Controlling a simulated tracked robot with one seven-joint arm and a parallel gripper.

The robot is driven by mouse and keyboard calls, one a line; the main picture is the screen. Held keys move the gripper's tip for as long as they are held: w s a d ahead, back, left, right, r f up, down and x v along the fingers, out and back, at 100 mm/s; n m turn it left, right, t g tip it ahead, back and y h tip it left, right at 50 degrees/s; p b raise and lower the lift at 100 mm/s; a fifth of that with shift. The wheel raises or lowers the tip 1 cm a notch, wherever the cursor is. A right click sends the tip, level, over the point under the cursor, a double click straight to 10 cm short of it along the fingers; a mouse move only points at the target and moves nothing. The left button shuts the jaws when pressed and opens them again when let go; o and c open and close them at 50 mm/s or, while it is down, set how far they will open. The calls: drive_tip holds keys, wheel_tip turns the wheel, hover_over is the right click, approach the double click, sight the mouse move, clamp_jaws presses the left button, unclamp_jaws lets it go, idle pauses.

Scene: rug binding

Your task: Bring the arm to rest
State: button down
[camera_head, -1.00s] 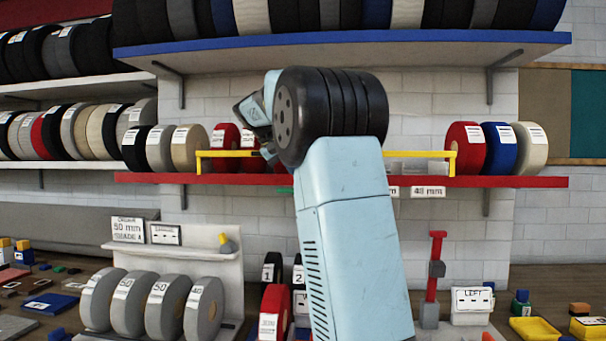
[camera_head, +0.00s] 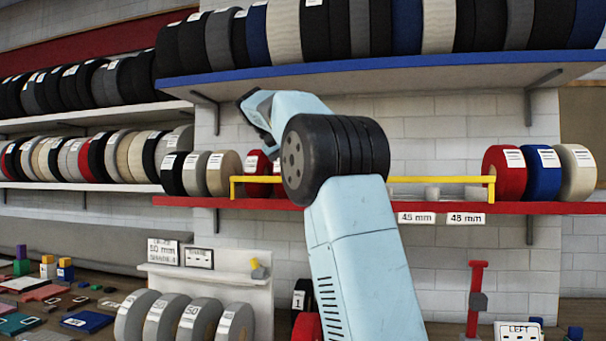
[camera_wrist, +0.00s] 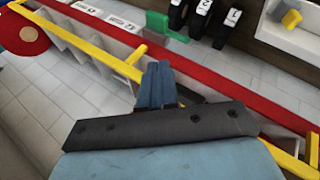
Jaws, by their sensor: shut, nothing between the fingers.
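My arm, pale blue with a black ribbed joint, rises through the middle of the head view and bends to the upper left. In the wrist view my gripper (camera_wrist: 157,85) shows its two blue fingers together, shut and empty. Behind the fingers in that view run the yellow rail (camera_wrist: 105,55) and the red shelf edge (camera_wrist: 195,72). I cannot tell how close the fingers are to the rail. In the head view the fingertips are hidden or too small to make out; the wrist end stands in front of the wall below the blue shelf (camera_head: 400,75).
The red shelf (camera_head: 540,208) carries rolls and the yellow rail (camera_head: 440,180), partly behind my arm. A red post (camera_head: 476,290) stands at lower right. Bare wall shows right of my arm.

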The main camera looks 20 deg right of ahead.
idle(0.5)
drive_tip(key=s+a+f+n+t+y, duration=0.1)
drive_tip(key=s+a+f+y, duration=0.1)
drive_tip(key=s+f, duration=0.7)
drive_tip(key=s+a+f+n+t+y, duration=0.1)
drive_tip(key=s+a+f, duration=0.4)
drive_tip(key=s+f, duration=0.5)
drive_tip(key=s+a+f+n+t+y, duration=0.1)
drive_tip(key=s+a+f+t+y, duration=0.2)
drive_tip(key=s+f, duration=0.7)
drive_tip(key=s+a+y, duration=0.1)
drive_tip(key=s, duration=0.5)
drive_tip(key=shift+s+f+n+y, duration=0.25)
drive_tip(key=shift+s+n+y, duration=0.05)
drive_tip(key=shift+s, duration=0.05)
drive_tip(key=c, duration=1.8)
unclamp_jaws()
drive_tip(key=shift+c, duration=0.2)
